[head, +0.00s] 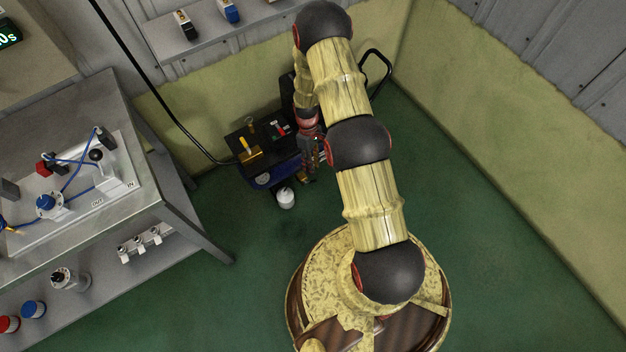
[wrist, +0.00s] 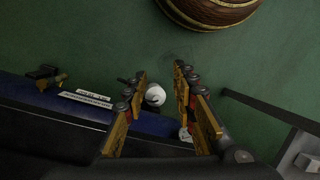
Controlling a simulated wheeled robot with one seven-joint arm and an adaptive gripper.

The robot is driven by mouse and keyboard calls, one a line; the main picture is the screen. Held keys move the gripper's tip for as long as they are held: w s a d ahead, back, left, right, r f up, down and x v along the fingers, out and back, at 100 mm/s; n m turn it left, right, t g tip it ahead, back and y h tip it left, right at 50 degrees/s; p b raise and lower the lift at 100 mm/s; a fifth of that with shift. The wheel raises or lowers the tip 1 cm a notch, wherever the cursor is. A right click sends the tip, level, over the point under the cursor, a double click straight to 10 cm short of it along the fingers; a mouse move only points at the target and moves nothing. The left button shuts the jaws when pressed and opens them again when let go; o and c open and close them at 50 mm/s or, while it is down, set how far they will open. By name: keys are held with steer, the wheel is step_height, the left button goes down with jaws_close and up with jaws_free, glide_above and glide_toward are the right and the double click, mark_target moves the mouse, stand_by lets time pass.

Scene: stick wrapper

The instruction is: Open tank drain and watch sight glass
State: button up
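A blue tank (head: 262,180) with a black top stands on the floor at the back wall, partly hidden by my arm. In the wrist view its blue side (wrist: 25,98) carries white label strips (wrist: 86,98). A small brass fitting with a black part (wrist: 47,78) sticks out at its left; I cannot tell whether it is the drain. My gripper (wrist: 160,72) is open, with a gap between its fingers, beside the tank; it also shows in the head view (head: 309,168). A white container (head: 286,198) stands on the floor near the tank and appears between the fingers (wrist: 155,95). I cannot make out a sight glass.
A yellow-handled brass piece (head: 249,155) sits on the tank's top. A metal workbench (head: 120,95) with a tubed panel stands at left, with a lower shelf (head: 120,275). A black handle (head: 378,68) rises behind my arm. Green floor (head: 500,240) at right is clear.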

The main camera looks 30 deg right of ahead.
step_height(320, 180, down, 13)
steer(key=d+n, duration=0.1)
steer(key=n, duration=0.2)
steer(key=n+t, duration=0.3)
steer(key=n, duration=0.7)
glide_above(313, 181)
steer(key=shift+h, duration=0.4)
step_height(313, 181, down, 10)
steer(key=shift+w+d+f, duration=0.1)
step_height(313, 181, down, 8)
steer(key=b, duration=0.3)
steer(key=shift+c, duration=0.7)
jaws_close()
